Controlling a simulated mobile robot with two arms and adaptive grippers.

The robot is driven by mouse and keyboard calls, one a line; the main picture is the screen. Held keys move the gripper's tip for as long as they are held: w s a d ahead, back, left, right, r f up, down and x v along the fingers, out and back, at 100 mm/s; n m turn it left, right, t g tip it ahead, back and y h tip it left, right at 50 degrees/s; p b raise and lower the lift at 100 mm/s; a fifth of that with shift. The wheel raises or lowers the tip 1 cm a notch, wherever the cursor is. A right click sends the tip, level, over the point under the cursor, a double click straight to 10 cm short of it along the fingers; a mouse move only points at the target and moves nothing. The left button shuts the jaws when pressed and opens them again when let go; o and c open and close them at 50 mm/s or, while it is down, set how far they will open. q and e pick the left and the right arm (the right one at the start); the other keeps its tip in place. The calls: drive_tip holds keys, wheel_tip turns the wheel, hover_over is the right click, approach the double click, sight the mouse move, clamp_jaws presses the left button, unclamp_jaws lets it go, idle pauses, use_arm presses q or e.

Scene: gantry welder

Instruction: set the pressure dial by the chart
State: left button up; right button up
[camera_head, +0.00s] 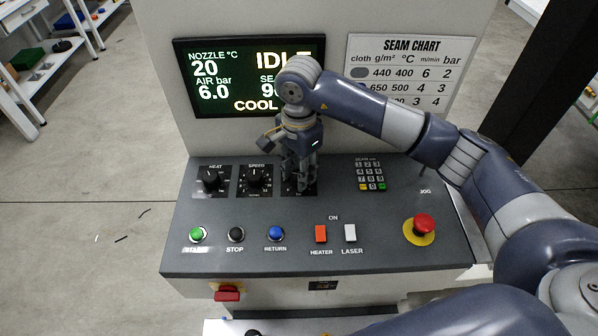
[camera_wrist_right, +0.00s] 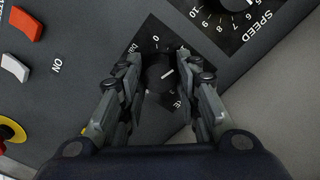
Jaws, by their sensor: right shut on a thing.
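The third dial in the row, a black knob (camera_wrist_right: 160,76) on a dark plate, sits between my right gripper's fingers (camera_wrist_right: 161,84) in the wrist view. Its white pointer line slants up and right there; a 0 shows on its scale, the rest partly covered. In the head view the right gripper (camera_head: 299,178) points down over this dial and hides most of it. The screen (camera_head: 220,85) reads AIR bar 6.0, nozzle 20, IDLE. My left gripper is out of view.
The heat dial (camera_head: 211,180) and speed dial (camera_head: 254,178) stand left of the gripper. A keypad (camera_head: 371,175) is to its right. START, STOP and RETURN (camera_head: 275,232) buttons, heater (camera_head: 321,233) and laser (camera_head: 350,233) switches and a red emergency stop (camera_head: 424,225) line the front.

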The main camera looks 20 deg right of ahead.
drive_tip(key=m+b, duration=0.3)
drive_tip(key=m, duration=0.1)
drive_tip(key=shift+f, duration=0.2)
drive_tip(key=m+b, duration=0.2)
drive_tip(key=m, duration=0.1)
drive_tip(key=shift+r+b, duration=0.1)
drive_tip(key=shift+b, duration=0.2)
drive_tip(key=shift+m+b, duration=0.5)
drive_tip(key=shift+m, duration=0.7)
drive_tip(key=shift+r, duration=0.1)
drive_tip(key=o, duration=1.1)
drive_tip(key=shift+c, duration=0.2)
wheel_tip(320, 180, up, 12)
